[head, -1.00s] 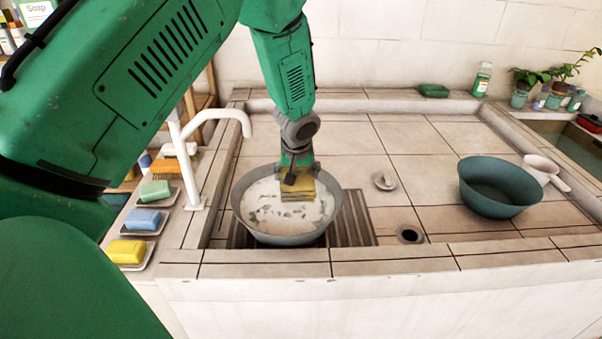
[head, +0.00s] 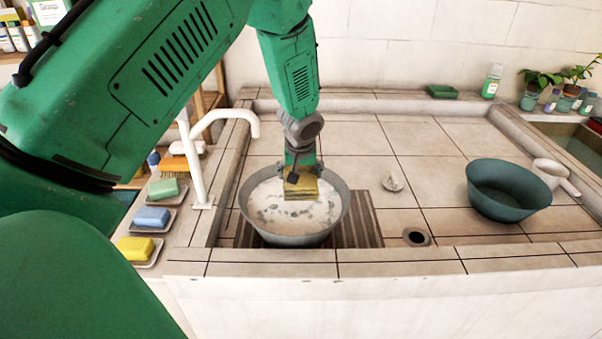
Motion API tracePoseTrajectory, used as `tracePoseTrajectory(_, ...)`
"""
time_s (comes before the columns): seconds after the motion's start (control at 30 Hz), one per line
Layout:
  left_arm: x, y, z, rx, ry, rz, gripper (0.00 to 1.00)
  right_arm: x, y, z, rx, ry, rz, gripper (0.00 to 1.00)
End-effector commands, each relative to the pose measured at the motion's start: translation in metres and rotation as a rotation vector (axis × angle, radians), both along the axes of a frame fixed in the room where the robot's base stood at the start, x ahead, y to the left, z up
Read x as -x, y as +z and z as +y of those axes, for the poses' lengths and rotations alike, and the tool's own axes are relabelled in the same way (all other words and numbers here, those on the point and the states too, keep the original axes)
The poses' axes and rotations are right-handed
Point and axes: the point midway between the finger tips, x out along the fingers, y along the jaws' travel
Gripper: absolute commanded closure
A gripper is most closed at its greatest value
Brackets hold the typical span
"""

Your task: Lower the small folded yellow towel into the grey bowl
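The grey bowl (head: 292,239) stands on a ribbed drain rack in the basin and holds whitish liquid with darker flecks. My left gripper (head: 298,178) points down over the bowl. It is shut on the small folded yellow towel (head: 300,189), which hangs below the fingers within the bowl's outline. I cannot tell whether the towel touches the liquid. The fingers are partly hidden by the wrist and towel. My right gripper is not in view.
A white tap (head: 198,160) stands close left of the bowl. Soap bars, including a yellow one (head: 136,248), lie on dishes at the left. A teal bowl (head: 508,190) and a white dipper (head: 556,176) are at the right. The basin floor between is mostly clear.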

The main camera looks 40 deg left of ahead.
Motion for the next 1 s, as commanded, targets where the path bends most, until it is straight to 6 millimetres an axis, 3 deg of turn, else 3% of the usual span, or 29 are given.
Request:
tracePoseTrajectory(0.27, -0.001, -0.001, -0.001, -0.001, -0.002, 0.000, 0.55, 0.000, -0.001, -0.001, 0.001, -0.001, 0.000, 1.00)
tracePoseTrajectory(1.0, -0.001, -0.037, -0.003, -0.004, -0.002, -0.001, 0.55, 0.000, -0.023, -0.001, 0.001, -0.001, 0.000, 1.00)
